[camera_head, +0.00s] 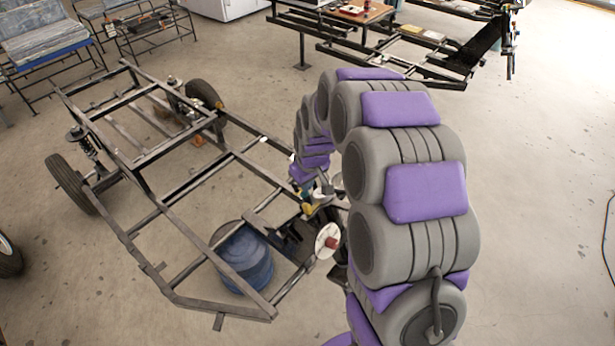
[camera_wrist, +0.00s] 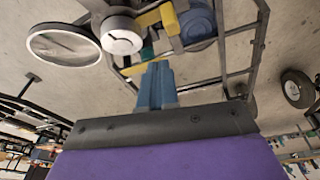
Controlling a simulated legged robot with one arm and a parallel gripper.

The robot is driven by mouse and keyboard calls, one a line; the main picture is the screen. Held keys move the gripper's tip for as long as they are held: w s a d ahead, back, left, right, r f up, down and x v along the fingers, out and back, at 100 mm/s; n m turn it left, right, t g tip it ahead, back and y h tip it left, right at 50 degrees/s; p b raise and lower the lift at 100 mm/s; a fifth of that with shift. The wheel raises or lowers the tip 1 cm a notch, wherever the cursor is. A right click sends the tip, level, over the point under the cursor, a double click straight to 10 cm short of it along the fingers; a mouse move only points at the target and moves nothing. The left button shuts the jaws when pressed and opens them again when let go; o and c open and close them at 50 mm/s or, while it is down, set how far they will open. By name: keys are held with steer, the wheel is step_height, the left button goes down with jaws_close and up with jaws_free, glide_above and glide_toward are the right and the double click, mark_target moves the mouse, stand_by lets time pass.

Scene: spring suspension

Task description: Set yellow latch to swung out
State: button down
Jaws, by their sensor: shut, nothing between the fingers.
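The yellow latch (camera_wrist: 168,18) shows at the top of the wrist view, beside a white round hub (camera_wrist: 122,35). In the head view a small yellow part (camera_head: 307,208) shows at the frame's near right corner, partly covered by my arm. My gripper (camera_wrist: 157,70) has blue fingers pressed together, empty, pointing toward the latch area. The fingertips appear just below the latch in the picture; I cannot tell whether they touch anything. In the head view my fingers are not clear behind the arm.
A dark metal vehicle frame (camera_head: 140,166) with wheels stands on the concrete floor. A blue drum (camera_head: 242,262) sits within its near end. A pale disc with a red hub (camera_head: 327,241) is close to my arm. Another frame (camera_head: 400,52) stands behind.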

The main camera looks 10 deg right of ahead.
mark_target(296, 191)
steer(key=w+f+b, duration=0.1)
steer(key=w+f, duration=0.1)
steer(key=w+a+f, duration=0.1)
steer(key=w+f, duration=0.1)
steer(key=shift+w+a+b, duration=0.15)
steer(key=shift+a+b, duration=0.05)
steer(key=shift+b, duration=0.15)
steer(key=shift+a+f+p, duration=0.1)
steer(key=shift+a+p, duration=0.1)
steer(key=shift+p, duration=0.1)
